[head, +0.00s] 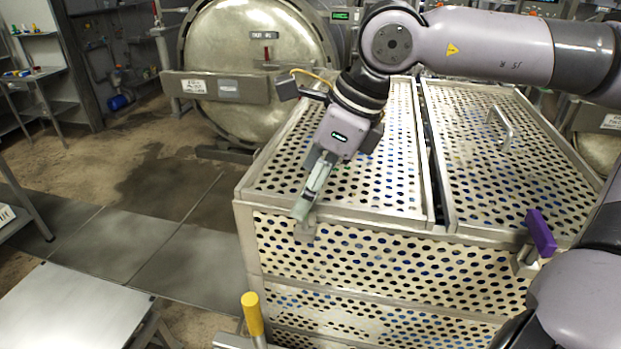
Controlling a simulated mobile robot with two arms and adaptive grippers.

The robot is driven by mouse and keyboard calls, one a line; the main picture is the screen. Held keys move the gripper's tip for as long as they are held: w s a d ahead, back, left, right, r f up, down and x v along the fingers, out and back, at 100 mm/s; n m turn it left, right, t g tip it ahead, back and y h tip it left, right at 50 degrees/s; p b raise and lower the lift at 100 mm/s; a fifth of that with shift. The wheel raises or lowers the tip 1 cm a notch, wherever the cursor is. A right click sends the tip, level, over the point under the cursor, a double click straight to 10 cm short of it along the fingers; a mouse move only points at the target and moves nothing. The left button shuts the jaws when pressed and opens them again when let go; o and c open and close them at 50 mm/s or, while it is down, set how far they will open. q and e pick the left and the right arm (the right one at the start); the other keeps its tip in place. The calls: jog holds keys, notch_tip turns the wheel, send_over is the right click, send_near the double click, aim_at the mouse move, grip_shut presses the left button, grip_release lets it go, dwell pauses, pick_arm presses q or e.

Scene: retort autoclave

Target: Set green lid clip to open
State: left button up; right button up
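The green lid clip (301,209) is at the front left corner of the perforated metal basket (380,262). Its pale green handle leans up and to the right from a small metal base on the front rim. My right gripper (318,178) reaches down from above, with its fingers at the handle. The fingers overlap the handle in this view, so their gap and any grip on it are hidden. My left gripper is not in view.
A purple clip (541,233) stands at the basket's front right. A yellow-topped lever (252,313) rises in front. The perforated lids (480,150) carry a metal handle (501,127). A round autoclave door (255,60) is behind. A bare metal table (75,310) stands front left.

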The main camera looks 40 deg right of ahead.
jog(key=shift+f, duration=0.1)
jog(key=shift+c, duration=0.5)
jog(key=c, duration=1.1)
